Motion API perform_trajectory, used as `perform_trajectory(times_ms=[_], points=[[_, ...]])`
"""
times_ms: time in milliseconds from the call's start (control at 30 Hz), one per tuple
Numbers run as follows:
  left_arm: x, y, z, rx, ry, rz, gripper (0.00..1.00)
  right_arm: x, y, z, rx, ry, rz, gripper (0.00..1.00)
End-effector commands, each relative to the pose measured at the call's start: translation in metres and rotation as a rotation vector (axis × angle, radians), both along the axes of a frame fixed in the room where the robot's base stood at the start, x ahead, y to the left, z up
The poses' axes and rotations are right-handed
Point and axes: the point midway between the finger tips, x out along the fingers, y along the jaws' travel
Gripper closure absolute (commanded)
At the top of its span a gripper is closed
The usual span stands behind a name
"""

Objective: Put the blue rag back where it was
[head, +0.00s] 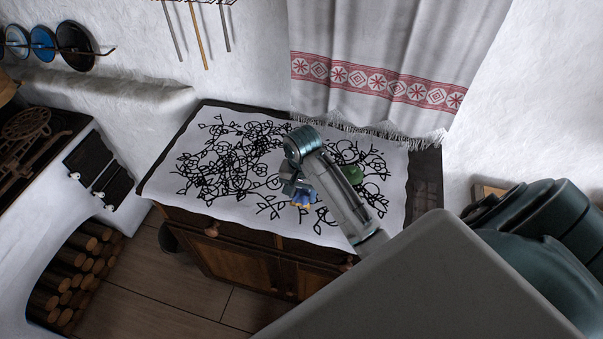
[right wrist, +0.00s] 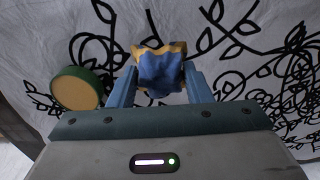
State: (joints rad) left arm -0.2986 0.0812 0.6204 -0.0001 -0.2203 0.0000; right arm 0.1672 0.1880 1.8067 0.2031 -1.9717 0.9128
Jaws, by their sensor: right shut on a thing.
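The blue rag (right wrist: 160,72), with yellowish edges, is between the two fingers of my right gripper (right wrist: 160,84) in the right wrist view. The gripper is shut on it. In the head view my right gripper (head: 299,192) is over the front part of the cabinet, with the rag (head: 304,199) showing at its tip. The patterned white cloth (head: 215,175) covers the cabinet top below. I cannot tell how high the rag is above the cloth. My left gripper is not in view.
A green round thing (head: 352,174) with a tan top (right wrist: 76,88) stands on the cloth close to my right gripper. A white curtain (head: 385,60) hangs behind the cabinet. A firewood niche (head: 70,270) and stove are at the left. The cloth's left part is clear.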

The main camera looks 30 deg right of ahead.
Motion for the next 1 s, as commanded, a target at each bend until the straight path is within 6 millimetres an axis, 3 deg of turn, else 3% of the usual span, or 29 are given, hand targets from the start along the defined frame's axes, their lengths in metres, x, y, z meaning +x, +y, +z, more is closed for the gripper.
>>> perform_trajectory(times_ms=[200, 367, 500, 800, 833, 900, 933, 1000], points=[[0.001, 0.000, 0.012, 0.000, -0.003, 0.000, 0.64, 0.015, -0.008, 0.000, 0.000, 0.001, 0.000, 0.73], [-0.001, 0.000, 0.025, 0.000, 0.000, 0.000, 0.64, 0.013, -0.007, -0.026, 0.000, 0.004, -0.001, 0.73], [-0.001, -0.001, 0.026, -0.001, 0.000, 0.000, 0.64, 0.013, -0.007, -0.036, 0.001, 0.001, 0.001, 0.73], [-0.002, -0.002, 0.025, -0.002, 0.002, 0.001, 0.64, 0.013, -0.007, -0.039, 0.001, 0.001, 0.001, 0.73], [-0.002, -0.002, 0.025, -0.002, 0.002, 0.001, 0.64, 0.013, -0.007, -0.039, 0.001, 0.001, 0.001, 0.53], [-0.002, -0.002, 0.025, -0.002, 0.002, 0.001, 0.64, 0.013, -0.007, -0.039, 0.000, 0.000, 0.001, 0.40], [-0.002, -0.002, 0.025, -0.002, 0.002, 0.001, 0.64, 0.013, -0.007, -0.039, 0.000, 0.000, 0.001, 0.34], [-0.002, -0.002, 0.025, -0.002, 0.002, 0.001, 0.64, 0.013, -0.007, -0.039, 0.000, 0.000, 0.001, 0.33]])
